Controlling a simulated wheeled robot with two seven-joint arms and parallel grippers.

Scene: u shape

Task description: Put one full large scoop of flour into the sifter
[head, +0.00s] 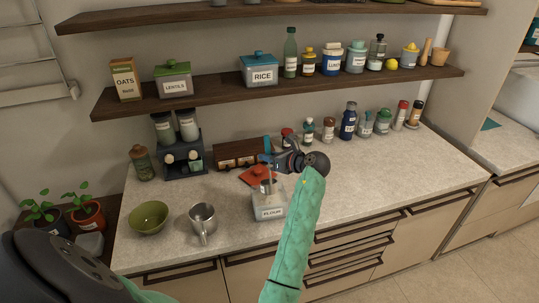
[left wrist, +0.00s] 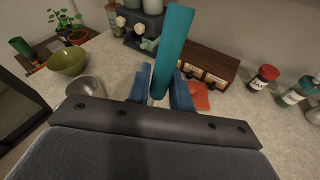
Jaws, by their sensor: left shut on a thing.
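The flour container (head: 270,212), a clear box labelled FLOUR, stands open on the counter. My left gripper (head: 268,158) is above it, shut on the teal handle of the scoop (left wrist: 172,45). The handle stands up between the blue fingers (left wrist: 160,92). The scoop's lower part reaches down toward the container's opening; its bowl and any flour in it cannot be made out. The metal cup-like sifter (head: 203,218) stands to the left of the container, with its handle toward the front; it also shows in the left wrist view (left wrist: 86,87). My right gripper is not in view.
A green bowl (head: 149,218) stands left of the sifter. A red lid (head: 255,177) lies behind the flour container. A wooden drawer box (head: 238,154) and a dark dispenser rack (head: 184,160) stand at the back. Several bottles line the wall.

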